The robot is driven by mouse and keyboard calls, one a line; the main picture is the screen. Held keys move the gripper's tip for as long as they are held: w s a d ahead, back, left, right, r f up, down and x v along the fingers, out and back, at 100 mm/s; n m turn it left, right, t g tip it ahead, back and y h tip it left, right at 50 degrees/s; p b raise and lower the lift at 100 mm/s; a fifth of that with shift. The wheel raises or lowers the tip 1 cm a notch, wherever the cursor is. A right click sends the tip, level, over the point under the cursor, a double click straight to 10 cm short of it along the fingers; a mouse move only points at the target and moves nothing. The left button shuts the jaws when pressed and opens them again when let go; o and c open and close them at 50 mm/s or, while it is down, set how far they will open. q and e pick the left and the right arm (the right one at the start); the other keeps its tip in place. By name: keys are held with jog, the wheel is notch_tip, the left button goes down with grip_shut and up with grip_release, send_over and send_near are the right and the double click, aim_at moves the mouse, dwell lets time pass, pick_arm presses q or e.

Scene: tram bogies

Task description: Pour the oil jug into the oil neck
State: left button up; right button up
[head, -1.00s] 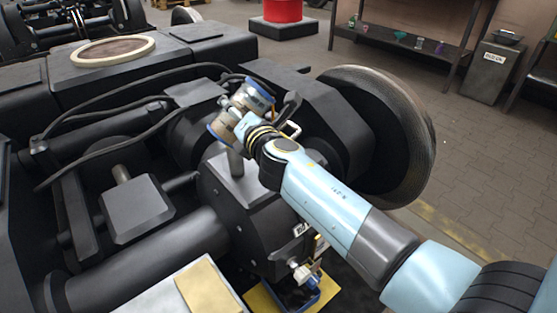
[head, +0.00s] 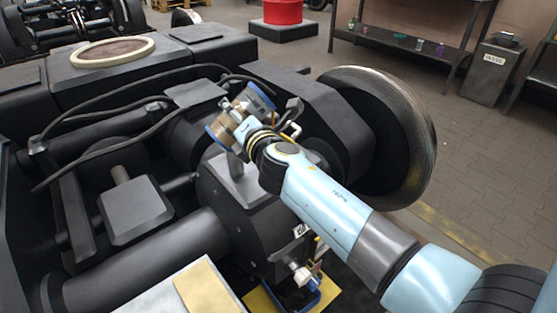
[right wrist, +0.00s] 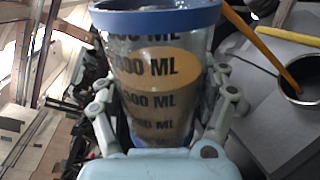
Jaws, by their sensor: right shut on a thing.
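The oil jug (head: 243,104), clear with blue ends and brown oil inside, is held tilted above the dark housing in the head view. Its dark ML markings show in the right wrist view (right wrist: 150,95). My right gripper (head: 240,117) is shut on the jug, its fingers along both sides. The oil neck (head: 236,163) is a short grey upright tube just below the jug's lower end. In the right wrist view its round metal opening (right wrist: 302,97) has an amber streak running into it, which looks like oil. My left gripper is not in view.
The black wheel (head: 385,135) stands right of the housing, close behind my right arm. Black hoses (head: 110,148) cross the bogie at left. A shelf and bin (head: 490,72) are far back.

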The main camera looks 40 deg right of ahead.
jog(key=shift+f+m, duration=0.2)
jog(key=shift+m, duration=0.6)
dwell(1.3)
jog(key=shift+r+m+y+p, duration=0.3)
jog(key=shift+r+m+p, duration=0.4)
jog(key=shift+r+p, duration=0.25)
dwell(2.0)
jog(key=shift+d+f+m+b, duration=0.3)
jog(key=shift+f+m+b, duration=0.1)
jog(key=shift+f, duration=0.1)
jog(key=shift+d+f+m+b, duration=0.25)
jog(key=shift+f+m+b, duration=0.15)
jog(key=shift+f, duration=0.1)
dwell(1.3)
jog(key=shift+d+r+y, duration=0.1)
jog(key=shift+r+y, duration=0.1)
jog(key=shift+y, duration=0.1)
dwell(0.4)
